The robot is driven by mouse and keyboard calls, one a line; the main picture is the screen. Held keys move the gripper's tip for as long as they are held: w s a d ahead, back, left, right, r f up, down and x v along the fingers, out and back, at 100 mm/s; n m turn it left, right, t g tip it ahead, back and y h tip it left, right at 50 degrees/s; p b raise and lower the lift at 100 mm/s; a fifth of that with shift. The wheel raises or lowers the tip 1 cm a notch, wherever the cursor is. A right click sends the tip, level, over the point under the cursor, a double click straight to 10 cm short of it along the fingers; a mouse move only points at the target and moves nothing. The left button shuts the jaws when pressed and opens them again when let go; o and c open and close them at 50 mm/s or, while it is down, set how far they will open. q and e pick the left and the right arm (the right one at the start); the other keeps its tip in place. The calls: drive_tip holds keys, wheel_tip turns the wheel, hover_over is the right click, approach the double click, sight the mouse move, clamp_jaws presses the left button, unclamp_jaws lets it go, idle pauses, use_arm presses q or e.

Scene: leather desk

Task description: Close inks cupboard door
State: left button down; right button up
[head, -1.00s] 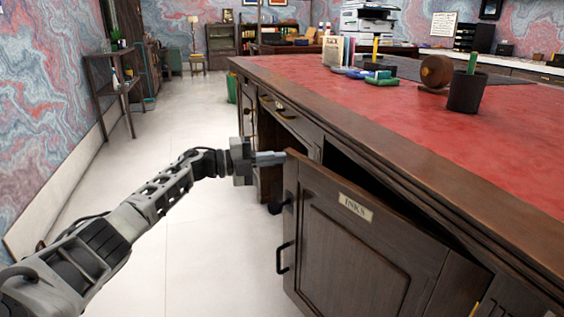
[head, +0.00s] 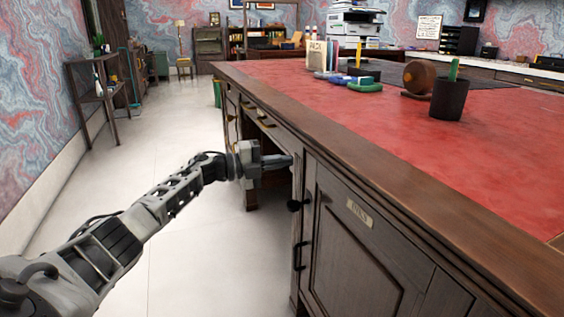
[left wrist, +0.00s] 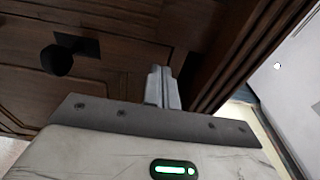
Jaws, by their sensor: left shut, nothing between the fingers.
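The inks cupboard door (head: 355,245) is dark panelled wood with a small label plate (head: 360,213) near its top. It sits in line with the desk front, with no clear gap showing along its top. My left gripper (head: 288,160) is shut and empty, at the upper left edge of the door. In the left wrist view the shut fingers (left wrist: 162,87) are against or very near dark wood; contact is hard to tell. A black knob (left wrist: 62,58) shows to their left. My right gripper is out of view.
The desk's red leather top (head: 430,145) overhangs the door. Pale floor (head: 185,130) is clear to the left; a side table (head: 97,95) stands by the wall.

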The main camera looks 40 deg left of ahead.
use_arm(q)
drive_tip(key=shift+s, duration=0.1)
drive_tip(key=p+v, duration=0.3)
drive_tip(key=v, duration=1.2)
drive_tip(key=shift+s+a, duration=0.25)
drive_tip(key=shift+a, duration=0.05)
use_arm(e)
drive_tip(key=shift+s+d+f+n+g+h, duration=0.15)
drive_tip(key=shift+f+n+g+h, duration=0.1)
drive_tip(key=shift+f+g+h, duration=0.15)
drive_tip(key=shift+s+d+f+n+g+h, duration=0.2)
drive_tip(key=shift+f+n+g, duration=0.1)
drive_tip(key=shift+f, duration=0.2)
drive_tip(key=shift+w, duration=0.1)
